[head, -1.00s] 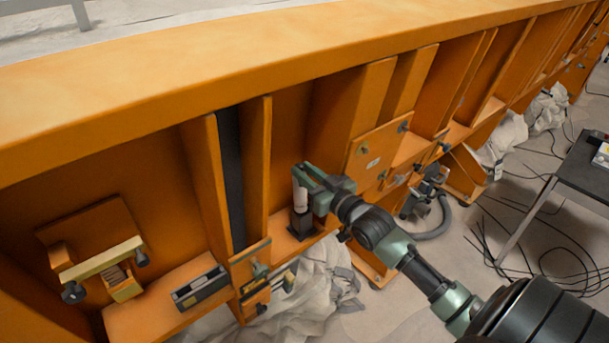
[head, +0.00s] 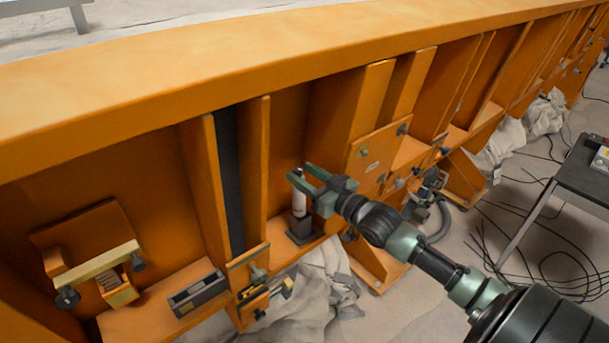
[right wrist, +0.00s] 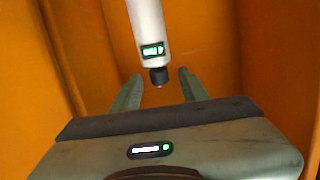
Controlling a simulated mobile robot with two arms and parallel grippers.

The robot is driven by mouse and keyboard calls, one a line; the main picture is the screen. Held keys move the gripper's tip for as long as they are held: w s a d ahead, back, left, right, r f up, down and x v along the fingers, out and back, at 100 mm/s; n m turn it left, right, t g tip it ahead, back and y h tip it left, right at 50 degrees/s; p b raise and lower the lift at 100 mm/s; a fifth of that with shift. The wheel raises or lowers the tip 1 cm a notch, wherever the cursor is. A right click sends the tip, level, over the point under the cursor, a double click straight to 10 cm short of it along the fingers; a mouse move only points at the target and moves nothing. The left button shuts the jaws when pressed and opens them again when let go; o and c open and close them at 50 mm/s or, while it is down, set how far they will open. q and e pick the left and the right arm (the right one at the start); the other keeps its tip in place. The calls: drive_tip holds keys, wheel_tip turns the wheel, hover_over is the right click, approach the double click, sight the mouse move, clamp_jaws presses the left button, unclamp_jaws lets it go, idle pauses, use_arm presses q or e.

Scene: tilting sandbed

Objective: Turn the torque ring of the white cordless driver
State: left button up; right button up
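The white cordless driver (head: 299,205) stands nearly upright in a dark block-shaped holder (head: 300,229) on the orange ledge. In the right wrist view the driver (right wrist: 147,25) shows a small lit green display and a dark collar (right wrist: 159,76) at its end. My right gripper (head: 303,178) is open near the driver's top end in the head view, its fingers spread like a fork. In the right wrist view the gripper's fingertips (right wrist: 159,82) are on either side of the dark collar, with gaps and no visible contact. My left gripper is not in view.
Orange ribs (head: 256,180) wall in the bay around the driver. A plate with knobs (head: 374,158) is close on its right. A dark box (head: 197,293) lies on the ledge at left, near a yellow clamp bar (head: 98,262). Grey cloth (head: 322,285) hangs below.

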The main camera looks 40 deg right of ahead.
drive_tip(key=shift+s+f, duration=0.15)
drive_tip(key=shift+s, duration=0.1)
drive_tip(key=s+d+b, duration=0.1)
drive_tip(key=s+b, duration=0.1)
drive_tip(key=s, duration=0.5)
drive_tip(key=shift+s, duration=0.15)
